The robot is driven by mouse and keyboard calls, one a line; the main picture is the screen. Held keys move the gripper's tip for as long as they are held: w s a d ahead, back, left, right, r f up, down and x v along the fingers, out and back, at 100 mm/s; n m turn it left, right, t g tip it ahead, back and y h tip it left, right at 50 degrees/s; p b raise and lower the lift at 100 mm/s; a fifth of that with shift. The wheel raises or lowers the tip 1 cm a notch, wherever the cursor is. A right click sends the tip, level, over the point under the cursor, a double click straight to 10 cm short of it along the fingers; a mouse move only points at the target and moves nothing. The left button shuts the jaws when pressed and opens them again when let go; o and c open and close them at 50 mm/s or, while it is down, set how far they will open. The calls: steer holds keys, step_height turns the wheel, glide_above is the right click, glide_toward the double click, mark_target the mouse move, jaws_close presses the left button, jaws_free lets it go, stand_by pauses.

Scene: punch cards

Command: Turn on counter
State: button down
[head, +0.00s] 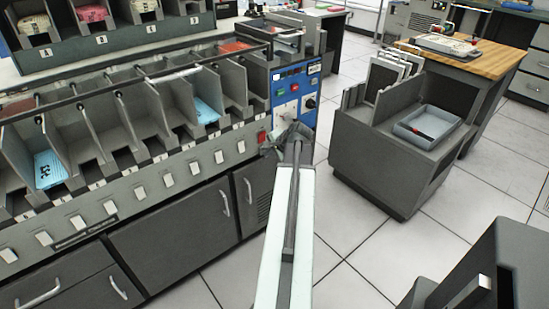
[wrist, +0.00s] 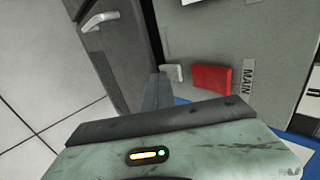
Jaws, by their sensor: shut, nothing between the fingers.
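A blue control panel (head: 308,84) with a small display, white dials and a red button is at the right end of the long grey card machine (head: 150,170); no label reading "counter" is legible. My gripper (head: 283,140) is shut and empty in front of the machine's right end, just below the panel, and hides part of that area. A red switch (head: 262,137) is just left of it. In the wrist view the red rocker switch (wrist: 211,78) sits beside a "MAIN" label (wrist: 248,78), right of my shut fingers (wrist: 157,88); contact cannot be told.
Blue cards (head: 49,169) lie in one machine pocket and more blue cards (head: 205,112) in another. A dark grey cart (head: 385,155) with a grey tray stands to the right. A wood-topped table (head: 480,60) is behind it. Floor between machine and cart is clear.

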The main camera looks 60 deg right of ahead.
steer(key=shift+w, duration=0.2)
steer(key=shift+w+d+f+b, duration=0.15)
steer(key=shift+w+f+b, duration=0.1)
steer(key=shift+f+b, duration=0.2)
steer(key=shift+r, duration=0.2)
